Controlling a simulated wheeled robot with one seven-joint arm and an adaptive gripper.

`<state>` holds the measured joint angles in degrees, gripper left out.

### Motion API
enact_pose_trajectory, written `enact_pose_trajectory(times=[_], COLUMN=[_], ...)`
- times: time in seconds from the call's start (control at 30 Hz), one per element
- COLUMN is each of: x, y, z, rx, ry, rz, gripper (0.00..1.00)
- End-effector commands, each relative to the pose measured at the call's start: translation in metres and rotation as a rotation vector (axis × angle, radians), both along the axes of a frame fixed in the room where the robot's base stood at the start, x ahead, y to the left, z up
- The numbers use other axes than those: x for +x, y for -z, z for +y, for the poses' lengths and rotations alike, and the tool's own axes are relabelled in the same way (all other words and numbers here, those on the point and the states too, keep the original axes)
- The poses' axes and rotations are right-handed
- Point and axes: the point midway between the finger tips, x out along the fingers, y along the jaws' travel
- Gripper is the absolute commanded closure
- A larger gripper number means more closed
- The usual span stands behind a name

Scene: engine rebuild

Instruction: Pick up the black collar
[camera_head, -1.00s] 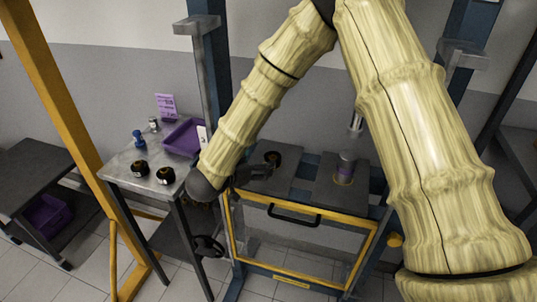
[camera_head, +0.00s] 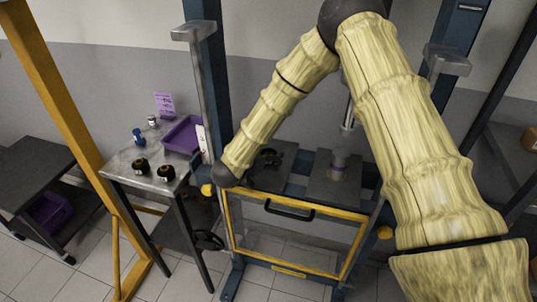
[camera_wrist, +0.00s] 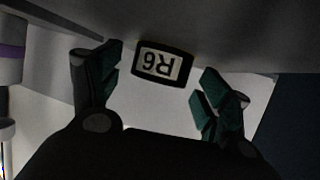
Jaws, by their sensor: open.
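Two black collars stand on the small metal table, one at its left (camera_head: 140,166) and one further right (camera_head: 165,173). A dark round part (camera_head: 270,157) on the press's left plate is mostly hidden by my gripper (camera_head: 264,166), so I cannot make out its shape. In the wrist view my gripper (camera_wrist: 158,85) is open, its two teal-padded fingers apart. Between and beyond the fingertips is a black-edged label reading R6 (camera_wrist: 162,66), upside down. I cannot tell whether this label belongs to a collar. Nothing is visibly gripped.
The press has dark plates (camera_head: 318,190) and a yellow front frame (camera_head: 290,208) with a black handle. A purple tray (camera_head: 183,135) and a blue part (camera_head: 138,137) are on the metal table.

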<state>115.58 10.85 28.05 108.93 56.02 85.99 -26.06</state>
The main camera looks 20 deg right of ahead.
Motion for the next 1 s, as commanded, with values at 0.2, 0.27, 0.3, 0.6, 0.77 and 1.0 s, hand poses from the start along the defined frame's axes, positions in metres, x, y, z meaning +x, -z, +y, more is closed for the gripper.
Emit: enact_pose_trajectory(times=[0.2,0.27,0.3,0.6,0.77,1.0], x=[0.0023,0.0023,0.0022,0.0021,0.0025,0.0027], y=[0.0013,0.0013,0.0013,0.0011,0.0001,-0.0036], z=[-0.0026,-0.0026,-0.0025,-0.0024,-0.0022,-0.0023], rx=[-0.001,-0.001,-0.001,-0.001,-0.001,-0.001], ry=[0.000,0.000,0.000,0.000,0.000,0.000], rz=[-0.001,-0.001,-0.001,-0.001,-0.002,-0.004], gripper=[0.22,0.22,0.24,0.79,0.88,0.88])
